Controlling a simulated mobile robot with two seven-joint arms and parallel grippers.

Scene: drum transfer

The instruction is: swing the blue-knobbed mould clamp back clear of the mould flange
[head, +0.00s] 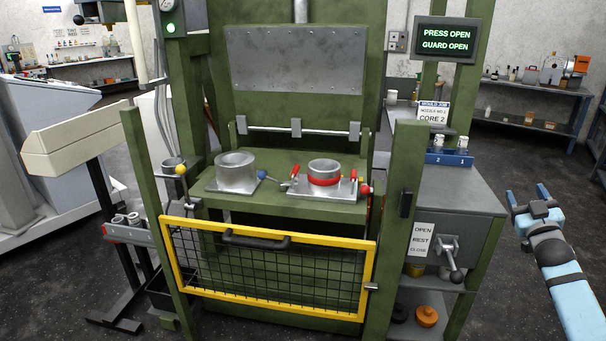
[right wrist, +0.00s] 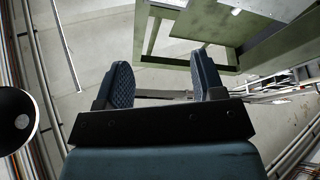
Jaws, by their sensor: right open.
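The blue knob of a mould clamp (head: 262,174) shows on the press table, between the two round metal moulds. Its short arm points right toward the base plate of the right mould (head: 324,167), which has a red band. At this size I cannot tell whether the clamp sits over the flange. A red knob (head: 365,189) is at that mould's right side. My right gripper (head: 527,198) is open and empty, far right of the press and well apart from the clamp. In the right wrist view its jaws (right wrist: 166,88) are apart with nothing between them. My left gripper is not in view.
A yellow-framed mesh guard (head: 270,310) stands low before the green press table (head: 270,205). A green post (head: 403,210) and a grey cabinet (head: 462,190) stand between my right gripper and the moulds. A yellow-knobbed lever (head: 181,170) is at the left. The screen (head: 445,39) reads PRESS OPEN, GUARD OPEN.

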